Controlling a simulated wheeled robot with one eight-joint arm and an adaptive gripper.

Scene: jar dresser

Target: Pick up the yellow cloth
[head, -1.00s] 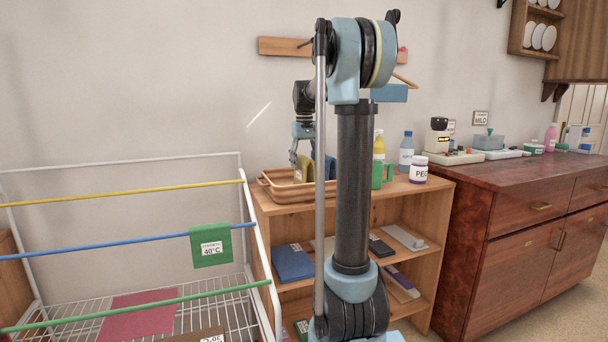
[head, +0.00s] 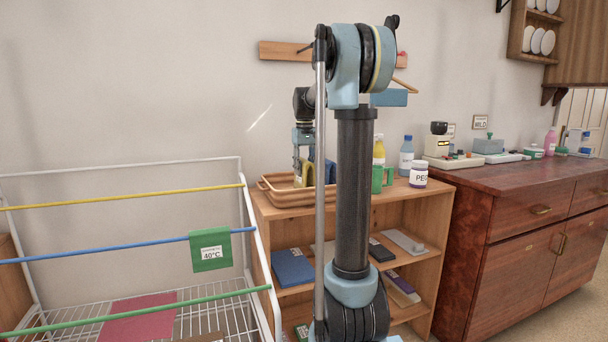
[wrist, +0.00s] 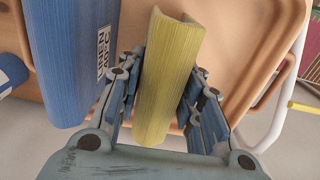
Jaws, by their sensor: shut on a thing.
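The yellow cloth (wrist: 168,75) is folded over and stands between my gripper's fingers in the wrist view. My gripper (wrist: 165,100) is shut on it, with one finger on each side. In the head view the cloth (head: 308,173) shows as a small yellow patch at the basket, and my gripper (head: 301,165) is on it. My arm's column hides part of this area. A blue cloth with a white label (wrist: 72,60) stands close to the left of the yellow cloth in the wrist view.
The tan basket (head: 285,197) sits on a wooden shelf unit (head: 400,205). Bottles, including a blue one (head: 406,157), and a white jar (head: 418,176) stand to its right. A drying rack (head: 120,248) with a green cloth (head: 210,250) is at the left.

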